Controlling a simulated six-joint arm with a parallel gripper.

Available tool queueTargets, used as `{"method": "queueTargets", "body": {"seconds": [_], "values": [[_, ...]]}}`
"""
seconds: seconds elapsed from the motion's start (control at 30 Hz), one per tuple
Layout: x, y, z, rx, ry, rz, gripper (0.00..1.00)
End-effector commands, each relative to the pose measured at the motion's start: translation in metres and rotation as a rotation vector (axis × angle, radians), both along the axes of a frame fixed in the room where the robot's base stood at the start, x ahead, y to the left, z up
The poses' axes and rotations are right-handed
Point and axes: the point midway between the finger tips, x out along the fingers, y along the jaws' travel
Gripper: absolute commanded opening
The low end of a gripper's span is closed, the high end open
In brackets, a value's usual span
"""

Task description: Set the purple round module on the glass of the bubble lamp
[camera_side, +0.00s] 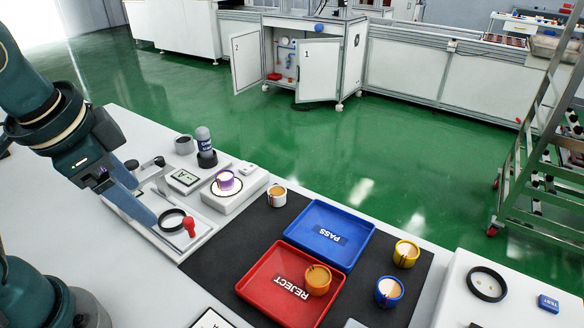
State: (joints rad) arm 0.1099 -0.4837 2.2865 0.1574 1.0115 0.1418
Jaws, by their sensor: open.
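The purple round module (225,180) sits upright on the round, lit glass of the bubble lamp (240,197), a white box on the left part of the table. A purple glow shows around its foot. My gripper (145,203) is open and empty, to the left of the lamp and apart from the module. Its fingers are over the white tray side of the table.
A dark ring and a red knob (190,225) stand in front of the lamp. A dark-based bottle (204,145) stands behind it. On the black mat are a blue PASS tray (325,225), a red REJECT tray (262,262) holding an orange module, and white, yellow and blue modules.

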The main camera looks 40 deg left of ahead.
Motion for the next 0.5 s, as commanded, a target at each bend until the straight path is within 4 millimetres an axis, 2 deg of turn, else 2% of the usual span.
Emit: {"method": "queueTargets", "body": {"seconds": [0.2, 0.5], "values": [[-0.015, -0.008, -0.001, -0.184, -0.136, 0.22, 0.77], [-0.016, -0.01, -0.002, -0.226, -0.163, 0.267, 0.77]]}}
